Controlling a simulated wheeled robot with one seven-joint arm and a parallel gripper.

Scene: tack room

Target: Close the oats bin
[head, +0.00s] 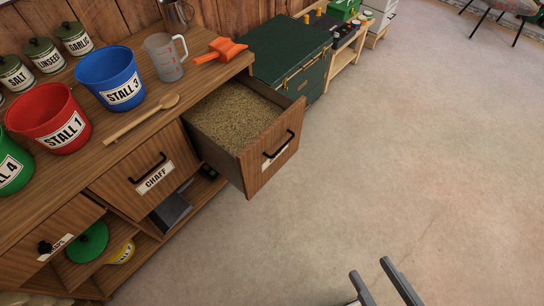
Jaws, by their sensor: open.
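The oats bin is a wooden pull-out drawer (272,158) at the right end of the counter unit. It stands pulled far out, with tan grain (235,112) filling it. Its front has a black bar handle (280,146) and a white label whose text I cannot read. My gripper (371,267) shows at the bottom edge, right of and nearer than the drawer. Its two grey fingers are apart with nothing between them, clear of the drawer and handle.
The chaff bin (135,186) beside it is shut. The counter holds a wooden spoon (140,119), orange scoop (220,51), jug (165,57) and buckets. A dark green chest (287,50) stands just behind the open drawer. The floor (420,150) to the right is clear.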

